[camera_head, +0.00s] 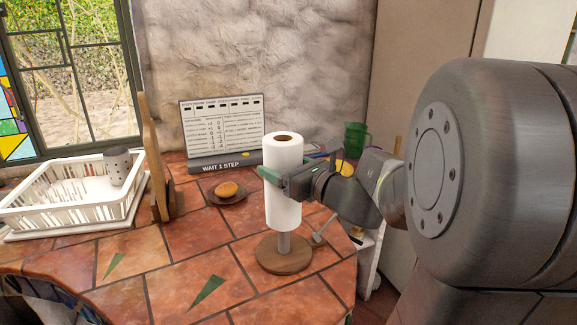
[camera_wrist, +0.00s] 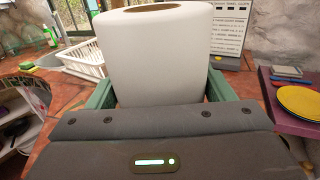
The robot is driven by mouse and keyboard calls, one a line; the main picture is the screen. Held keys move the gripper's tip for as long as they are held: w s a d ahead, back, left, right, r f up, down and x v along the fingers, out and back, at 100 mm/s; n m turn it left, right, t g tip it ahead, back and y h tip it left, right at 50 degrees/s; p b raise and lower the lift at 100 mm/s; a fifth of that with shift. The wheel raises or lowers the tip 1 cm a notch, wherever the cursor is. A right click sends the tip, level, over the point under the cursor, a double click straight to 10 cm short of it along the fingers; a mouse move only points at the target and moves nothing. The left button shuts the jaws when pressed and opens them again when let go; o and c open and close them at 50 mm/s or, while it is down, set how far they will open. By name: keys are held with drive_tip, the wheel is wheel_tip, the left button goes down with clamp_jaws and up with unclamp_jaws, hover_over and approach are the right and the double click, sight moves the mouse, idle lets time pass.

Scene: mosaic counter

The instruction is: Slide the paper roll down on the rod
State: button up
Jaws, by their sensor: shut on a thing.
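The white paper roll (camera_head: 284,208) stands upright in the head view, with a brown core opening at its top. My gripper (camera_head: 275,176) is shut around its upper half from the right. Below the roll, part of the grey rod (camera_head: 284,243) shows above the round wooden base (camera_head: 284,255). The roll's lower end is apart from the base. The rod's top does not show above the roll. In the wrist view the roll (camera_wrist: 158,55) sits between the two green fingers of my gripper (camera_wrist: 163,95).
A white dish rack (camera_head: 60,205) with a speckled cup stands at the left, beside an upright wooden board (camera_head: 156,165). A plate with a bun (camera_head: 228,189) and a sign board (camera_head: 222,130) are behind the roll. A green mug (camera_head: 355,140) is behind my wrist. The front tiles are clear.

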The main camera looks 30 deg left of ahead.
drive_tip(key=shift+f+b, duration=1)
drive_tip(key=shift+f, duration=0.3)
drive_tip(key=o, duration=1.1)
drive_tip(key=shift+d, duration=0.15)
drive_tip(key=v, duration=1.3)
drive_tip(key=shift+s+d, duration=0.15)
drive_tip(key=shift+d, duration=0.1)
drive_tip(key=shift+a+r, duration=0.1)
drive_tip(key=shift+a, duration=0.05)
drive_tip(key=shift+x, duration=6.8)
drive_tip(key=shift+f, duration=0.2)
